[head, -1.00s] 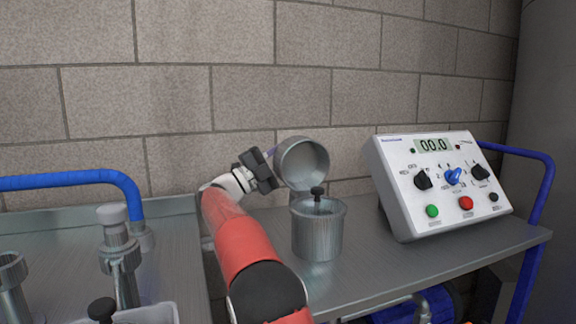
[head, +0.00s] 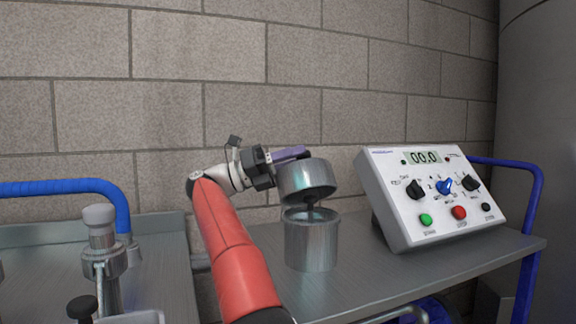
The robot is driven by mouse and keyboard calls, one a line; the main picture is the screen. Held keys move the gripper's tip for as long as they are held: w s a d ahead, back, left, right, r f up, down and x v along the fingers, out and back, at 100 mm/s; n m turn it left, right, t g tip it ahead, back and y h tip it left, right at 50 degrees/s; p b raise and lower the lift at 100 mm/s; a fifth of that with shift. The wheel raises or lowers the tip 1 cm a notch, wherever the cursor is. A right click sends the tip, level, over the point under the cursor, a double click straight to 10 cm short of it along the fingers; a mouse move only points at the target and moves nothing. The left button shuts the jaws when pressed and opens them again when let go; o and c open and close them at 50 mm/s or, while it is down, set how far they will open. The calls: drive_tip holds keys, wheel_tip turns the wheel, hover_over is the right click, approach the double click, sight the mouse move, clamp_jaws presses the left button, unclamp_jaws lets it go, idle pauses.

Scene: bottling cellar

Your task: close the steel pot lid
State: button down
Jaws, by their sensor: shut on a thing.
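The steel pot (head: 311,245) stands upright on the metal bench. Its deep, cup-shaped steel lid (head: 305,180) is tilted above the pot's mouth, with a gap at the front. A dark knobbed piece (head: 310,204) shows in that gap, between lid and pot. My gripper (head: 291,154) reaches in from the left, at the upper back of the lid. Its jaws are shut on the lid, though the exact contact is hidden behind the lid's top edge.
A white control box (head: 425,200) with knobs and buttons stands right of the pot. A blue rail (head: 530,210) runs along the bench's right end. Metal fittings (head: 103,250) and a blue pipe (head: 70,187) are at left. The bench (head: 370,270) is clear in front of the box.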

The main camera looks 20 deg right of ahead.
sight(290, 177)
drive_tip(key=s+m, duration=0.1)
drive_tip(key=s+f+m+y+b, duration=0.1)
drive_tip(key=s+m+g+b, duration=0.1)
drive_tip(key=m, duration=0.1)
drive_tip(key=shift+s+f+y, duration=0.2)
drive_tip(key=shift+f+y, duration=0.05)
drive_tip(key=shift+y, duration=0.15)
drive_tip(key=shift+s+f+m+y+b, duration=0.45)
drive_tip(key=shift+s+m, duration=0.2)
drive_tip(key=shift+m, duration=0.25)
drive_tip(key=shift+s+f+m+y+b, duration=0.4)
drive_tip(key=shift+s+m, duration=0.2)
drive_tip(key=shift+m, duration=0.3)
drive_tip(key=c, duration=1.1)
unclamp_jaws()
drive_tip(key=shift+r, duration=0.15)
